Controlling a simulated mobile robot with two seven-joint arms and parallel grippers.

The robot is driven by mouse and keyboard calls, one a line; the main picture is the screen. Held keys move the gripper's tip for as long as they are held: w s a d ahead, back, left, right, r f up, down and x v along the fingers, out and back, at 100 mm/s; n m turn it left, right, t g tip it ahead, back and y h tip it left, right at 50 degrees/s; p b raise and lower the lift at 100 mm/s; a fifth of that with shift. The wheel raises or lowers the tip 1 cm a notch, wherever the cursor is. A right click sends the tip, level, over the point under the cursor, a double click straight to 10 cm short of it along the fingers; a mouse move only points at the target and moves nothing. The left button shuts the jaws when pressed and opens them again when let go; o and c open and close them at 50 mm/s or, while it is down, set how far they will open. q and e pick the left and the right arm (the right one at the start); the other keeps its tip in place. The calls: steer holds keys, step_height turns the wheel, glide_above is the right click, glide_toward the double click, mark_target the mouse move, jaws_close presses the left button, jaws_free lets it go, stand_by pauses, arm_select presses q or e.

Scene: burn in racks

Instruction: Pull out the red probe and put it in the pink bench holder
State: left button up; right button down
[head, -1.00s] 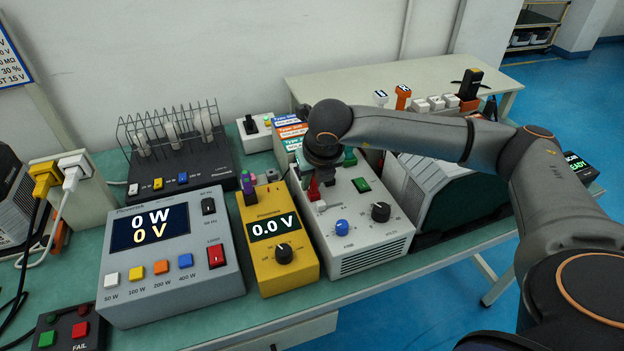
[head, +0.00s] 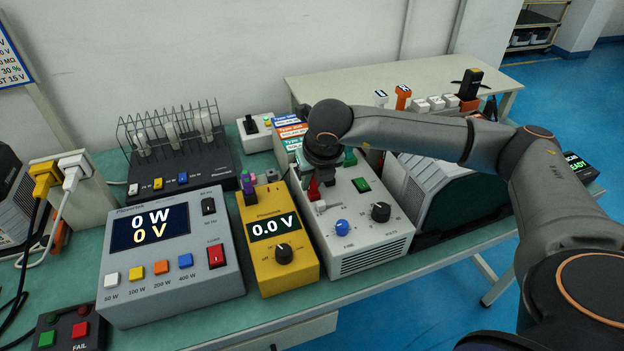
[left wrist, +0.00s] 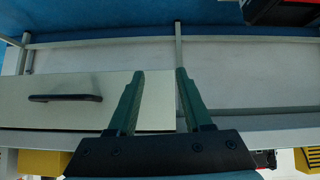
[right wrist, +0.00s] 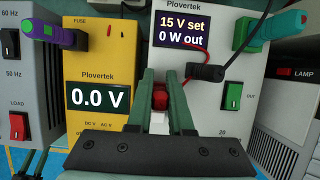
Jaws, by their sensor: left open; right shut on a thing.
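The red probe (head: 314,190) stands at the back left of the grey power supply (head: 362,228). My right gripper (head: 318,172) points down over it, and the arm hides part of that area. In the right wrist view the red piece (right wrist: 160,97) sits between the closed fingers (right wrist: 160,78), with a white part below it. The right gripper is shut on the red probe. My left gripper (left wrist: 160,74) is open and empty in front of a drawer (left wrist: 65,98).
The yellow meter (head: 276,270) reads 0.0 V, left of the power supply. A grey wattage box (head: 170,275) stands farther left. A purple and green probe (head: 247,184) rises at the meter's back. A black plug with a red wire (right wrist: 208,72) is close to my right fingers.

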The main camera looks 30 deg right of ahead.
arm_select(q)
steer(key=shift+r, duration=0.3)
arm_select(e)
steer(key=shift+r, duration=0.8)
stand_by(0.7)
arm_select(q)
steer(key=shift+r+p, duration=0.45)
steer(key=shift+p, duration=0.25)
arm_select(e)
steer(key=shift+r, duration=1)
